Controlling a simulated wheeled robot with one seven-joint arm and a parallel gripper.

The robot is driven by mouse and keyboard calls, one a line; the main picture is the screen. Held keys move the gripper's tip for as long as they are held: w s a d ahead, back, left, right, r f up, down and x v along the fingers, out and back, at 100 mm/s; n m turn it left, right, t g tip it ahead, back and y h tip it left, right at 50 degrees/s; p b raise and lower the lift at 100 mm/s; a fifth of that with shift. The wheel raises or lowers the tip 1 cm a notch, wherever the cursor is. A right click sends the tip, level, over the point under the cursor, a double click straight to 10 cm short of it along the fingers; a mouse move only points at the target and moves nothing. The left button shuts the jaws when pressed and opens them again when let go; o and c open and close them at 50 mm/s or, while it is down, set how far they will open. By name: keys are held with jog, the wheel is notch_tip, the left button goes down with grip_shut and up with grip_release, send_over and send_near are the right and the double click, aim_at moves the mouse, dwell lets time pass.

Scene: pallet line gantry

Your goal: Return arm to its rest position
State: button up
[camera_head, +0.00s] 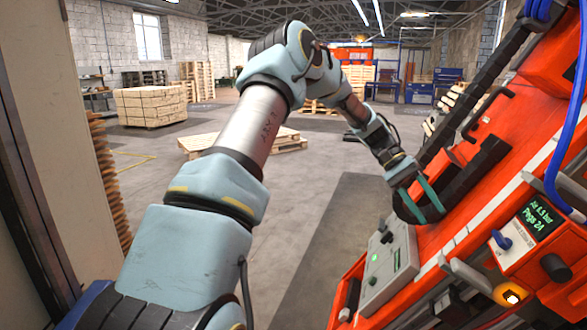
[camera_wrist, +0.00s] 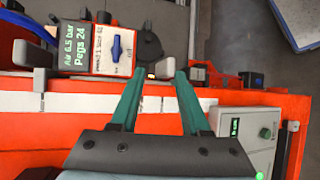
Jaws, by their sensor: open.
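My gripper (camera_head: 428,198) has two teal fingers and is at the end of my raised, bent arm, beside the orange machine (camera_head: 470,235) on the right. In the wrist view my gripper (camera_wrist: 164,76) is open, with its fingers apart and nothing between them. The fingertips point towards the machine's panel and a black round part (camera_wrist: 148,42). I cannot tell whether they touch anything.
The machine carries a grey control box (camera_head: 388,262) with a green light, a display reading "Pegs 24" (camera_head: 538,222), a blue valve handle (camera_wrist: 117,47) and a blue hose (camera_head: 560,130). Pallets (camera_head: 285,140) and a wooden stack (camera_head: 150,105) stand beyond on open floor.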

jog(key=s+a+f+n+t+y, duration=0.1)
jog(key=s+a+n+t, duration=0.1)
jog(key=a, duration=1.1)
jog(key=s+a+n+t+y, duration=0.2)
jog(key=a+t, duration=0.3)
jog(key=a, duration=0.8)
jog(key=s+a+f+n+t+y, duration=0.1)
jog(key=s+a+n+t+y, duration=0.1)
jog(key=a, duration=1.1)
jog(key=shift+s+a+f+t, duration=0.2)
jog(key=shift+s+f+t, duration=0.2)
jog(key=shift+t, duration=0.5)
